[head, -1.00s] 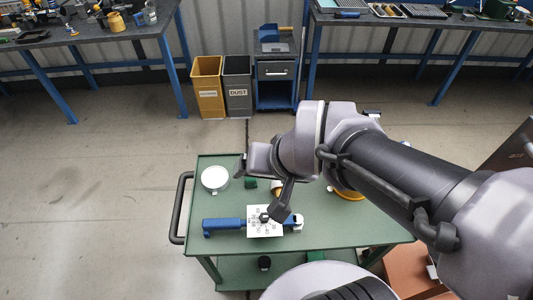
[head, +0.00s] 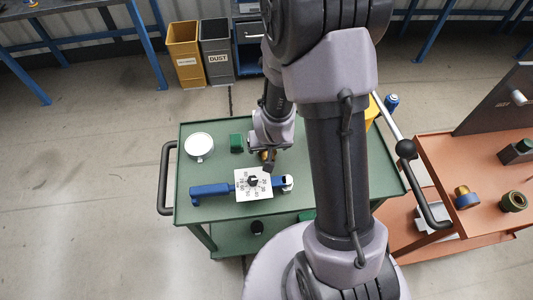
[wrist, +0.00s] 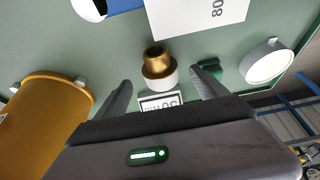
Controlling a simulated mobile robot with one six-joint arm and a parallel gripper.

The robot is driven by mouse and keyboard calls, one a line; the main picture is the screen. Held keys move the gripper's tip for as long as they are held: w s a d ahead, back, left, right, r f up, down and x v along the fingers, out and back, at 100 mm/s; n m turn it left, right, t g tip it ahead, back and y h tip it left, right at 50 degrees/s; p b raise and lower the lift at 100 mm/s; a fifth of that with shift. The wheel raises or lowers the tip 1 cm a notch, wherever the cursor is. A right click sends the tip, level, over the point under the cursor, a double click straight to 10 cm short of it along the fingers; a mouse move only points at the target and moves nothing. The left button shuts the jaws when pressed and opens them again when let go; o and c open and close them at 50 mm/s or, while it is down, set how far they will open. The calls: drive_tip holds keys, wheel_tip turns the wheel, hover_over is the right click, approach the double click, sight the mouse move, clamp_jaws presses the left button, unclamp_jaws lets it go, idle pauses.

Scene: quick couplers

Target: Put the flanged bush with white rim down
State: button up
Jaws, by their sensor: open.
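The flanged bush with white rim (wrist: 157,66) shows in the wrist view as a brass sleeve with a white ring at one end. It appears to stand on the green cart top (wrist: 110,50), beside a small printed label (wrist: 160,101). My gripper (wrist: 160,82) is open, with one finger on each side of the bush and visible gaps between. In the head view my gripper (head: 268,158) is low over the cart, and a bit of the brass bush (head: 264,155) shows beside it, mostly hidden.
A blue tool (head: 212,189) and a white printed card (head: 249,190) lie in front. A white round dish (head: 199,146) and a green block (head: 236,143) are to the left. A yellow container (wrist: 42,125) stands close by. An orange cart (head: 460,165) with fittings is at right.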

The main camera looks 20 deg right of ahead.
drive_tip(key=b+x, duration=0.3)
drive_tip(key=x, duration=0.2)
drive_tip(key=shift+s, duration=0.15)
drive_tip(key=shift+f, duration=0.2)
drive_tip(key=shift+r, duration=0.2)
drive_tip(key=shift+c, duration=0.6)
clamp_jaws()
drive_tip(key=shift+r, duration=0.15)
